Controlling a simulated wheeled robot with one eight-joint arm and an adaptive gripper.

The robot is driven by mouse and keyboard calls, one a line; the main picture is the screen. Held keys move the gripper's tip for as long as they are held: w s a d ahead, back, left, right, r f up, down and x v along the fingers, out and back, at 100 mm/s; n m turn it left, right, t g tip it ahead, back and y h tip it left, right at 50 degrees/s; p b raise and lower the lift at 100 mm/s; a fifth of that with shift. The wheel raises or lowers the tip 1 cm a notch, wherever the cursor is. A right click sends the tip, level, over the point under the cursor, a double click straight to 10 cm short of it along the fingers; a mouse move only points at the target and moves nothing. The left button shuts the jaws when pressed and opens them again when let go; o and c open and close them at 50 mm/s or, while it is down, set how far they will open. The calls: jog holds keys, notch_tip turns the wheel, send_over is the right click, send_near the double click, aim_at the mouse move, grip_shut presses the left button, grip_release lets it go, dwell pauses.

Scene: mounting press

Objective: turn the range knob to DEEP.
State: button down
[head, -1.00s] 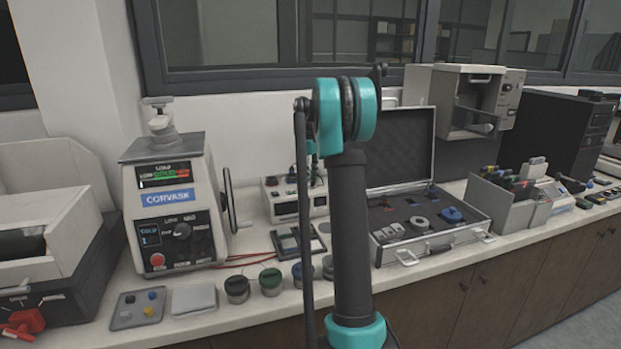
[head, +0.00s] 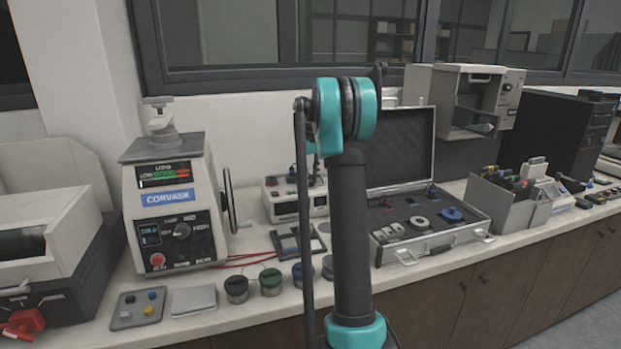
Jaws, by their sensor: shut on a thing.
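My arm (head: 350,230) stands upright in the middle of the head view, with a teal joint at its top. My gripper does not show; the arm hides what is directly behind it. I cannot make out a knob marked DEEP. The cream press (head: 172,205) on the left carries a dark panel with a round black knob (head: 181,238) and small labels around it, too blurred to read surely. A red knob (head: 27,320) with small labels sits on the machine at the lower left edge.
An open case (head: 455,232) with fitted parts lies right of my arm. Several small round pots (head: 270,281) stand near the bench's front edge. A small grey tray (head: 137,309) lies before the press. A grey bin (head: 500,202) of coloured items stands further right.

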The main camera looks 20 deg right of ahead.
aim_at(311, 180)
jog(key=m, duration=0.3)
jog(key=shift+m, duration=2.3)
jog(key=c, duration=1.2)
grip_release()
jog(key=shift+r, duration=0.1)
notch_tip(311, 180, up, 12)
jog(key=shift+f, duration=0.1)
